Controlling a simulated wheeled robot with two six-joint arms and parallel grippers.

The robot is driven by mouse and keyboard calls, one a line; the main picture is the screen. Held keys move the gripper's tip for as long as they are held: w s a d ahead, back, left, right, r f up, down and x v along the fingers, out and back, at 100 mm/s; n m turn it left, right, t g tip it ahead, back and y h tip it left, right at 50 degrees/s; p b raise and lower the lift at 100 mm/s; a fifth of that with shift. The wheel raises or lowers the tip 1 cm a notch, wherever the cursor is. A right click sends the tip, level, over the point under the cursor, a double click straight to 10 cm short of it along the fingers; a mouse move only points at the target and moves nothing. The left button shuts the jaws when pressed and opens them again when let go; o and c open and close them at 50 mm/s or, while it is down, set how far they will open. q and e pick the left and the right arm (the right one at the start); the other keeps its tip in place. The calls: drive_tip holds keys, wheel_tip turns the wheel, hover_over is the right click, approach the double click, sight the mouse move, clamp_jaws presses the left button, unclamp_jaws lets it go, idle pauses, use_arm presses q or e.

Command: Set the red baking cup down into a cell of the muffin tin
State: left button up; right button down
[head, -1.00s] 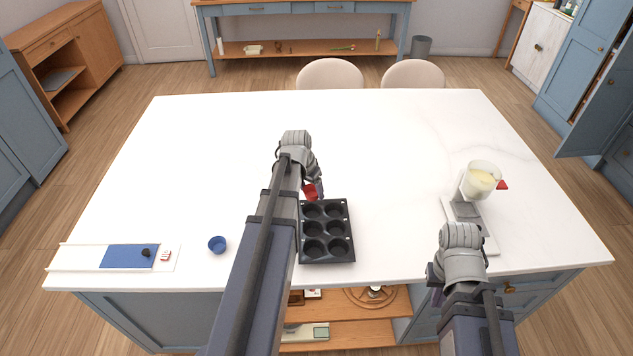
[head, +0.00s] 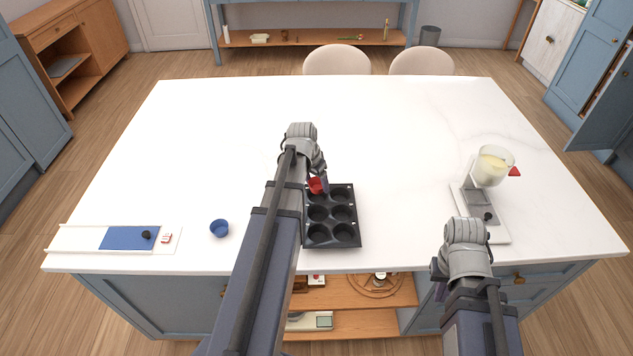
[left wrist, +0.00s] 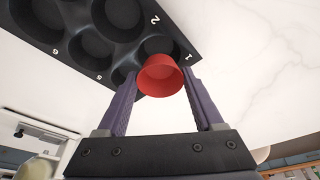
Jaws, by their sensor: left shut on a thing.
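The red baking cup (head: 316,186) is held by my left gripper (head: 322,181) at the far left corner of the dark muffin tin (head: 331,243). In the left wrist view the cup (left wrist: 160,76) sits between the two purple fingers, and my left gripper (left wrist: 159,82) is shut on it. There the cup overlaps the tin's corner cell (left wrist: 158,46) beside the number 1 and partly hides it. I cannot tell whether its base is inside the cell. The visible cells are empty.
A blue cup (head: 219,228) stands on the white counter left of the tin. A blue mat (head: 128,238) on a white board lies further left. A scale (head: 481,207) and a jug (head: 493,165) with pale contents stand at the right. The counter's far half is clear.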

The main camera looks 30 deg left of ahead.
sight(316, 191)
use_arm(q)
wheel_tip(316, 191, down, 4)
drive_tip(key=b, duration=0.3)
drive_tip(key=shift+r, duration=0.1)
drive_tip(key=shift+s+b, duration=0.15)
drive_tip(key=shift+b, duration=0.2)
drive_tip(key=shift+s+d+f+b, duration=0.25)
drive_tip(key=shift+s+f+b, duration=0.05)
drive_tip(key=shift+s+b, duration=0.1)
drive_tip(key=shift+s+d+f, duration=0.1)
drive_tip(key=o, duration=1.3)
drive_tip(key=shift+o, duration=0.2)
drive_tip(key=shift+r+p, duration=0.7)
drive_tip(key=shift+p, duration=0.25)
drive_tip(key=p+v, duration=0.7)
drive_tip(key=shift+w+a+r, duration=0.2)
drive_tip(key=shift+w+a, duration=0.05)
